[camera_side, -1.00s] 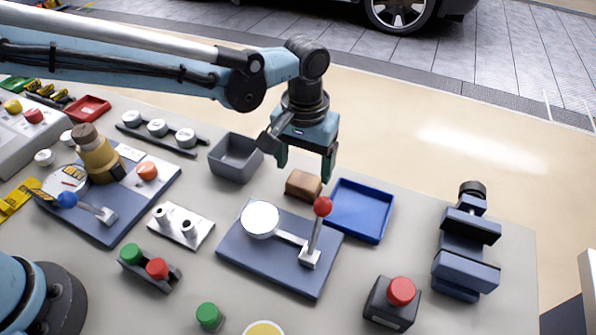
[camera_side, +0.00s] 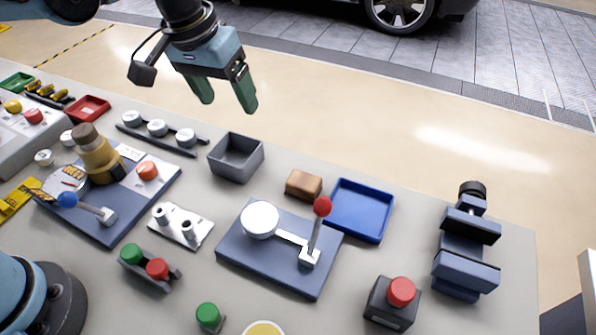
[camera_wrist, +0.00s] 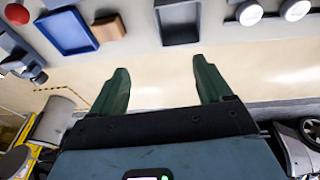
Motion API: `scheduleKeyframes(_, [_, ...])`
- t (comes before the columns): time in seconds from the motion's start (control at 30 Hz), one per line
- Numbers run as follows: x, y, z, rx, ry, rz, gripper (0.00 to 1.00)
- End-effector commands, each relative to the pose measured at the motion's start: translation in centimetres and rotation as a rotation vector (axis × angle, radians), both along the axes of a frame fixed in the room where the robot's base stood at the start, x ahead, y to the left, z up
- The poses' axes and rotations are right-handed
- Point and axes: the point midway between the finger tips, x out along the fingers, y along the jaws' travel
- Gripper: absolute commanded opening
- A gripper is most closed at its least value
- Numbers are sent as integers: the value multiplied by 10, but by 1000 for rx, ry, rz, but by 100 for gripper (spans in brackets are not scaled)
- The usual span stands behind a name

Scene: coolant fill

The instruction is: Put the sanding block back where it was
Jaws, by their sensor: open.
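The sanding block (camera_side: 304,185) is a small brown block lying on the grey bench, between the grey bin and the blue tray. It also shows in the wrist view (camera_wrist: 108,28) at the top left, beside the blue tray. My gripper (camera_side: 226,105) is open and empty, raised well above the bench's far edge, up and to the left of the block. Its two green fingers are spread apart in the wrist view (camera_wrist: 160,75), with nothing between them.
The blue tray (camera_side: 386,227) is empty, right of the block. The grey bin (camera_side: 224,169) stands left of it. A plate with a red-knobbed lever (camera_side: 323,206) is just in front. A vise (camera_side: 467,250) stands at the right.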

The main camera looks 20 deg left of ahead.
Motion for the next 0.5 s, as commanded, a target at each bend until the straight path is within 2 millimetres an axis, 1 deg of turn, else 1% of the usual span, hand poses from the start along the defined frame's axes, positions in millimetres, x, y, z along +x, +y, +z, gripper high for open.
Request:
scheduleKeyframes(0.03, [-8,18,2,-4,-30,8,78])
scheduleKeyframes(0.2, [-35,65,2,-1,-145,13,78])
scheduleKeyframes(0.3, [-52,90,-4,11,-212,18,78])
scheduleKeyframes(0.4, [-68,110,-12,31,-274,21,78])
scheduleKeyframes(0.5, [-81,125,-21,50,-324,23,78])
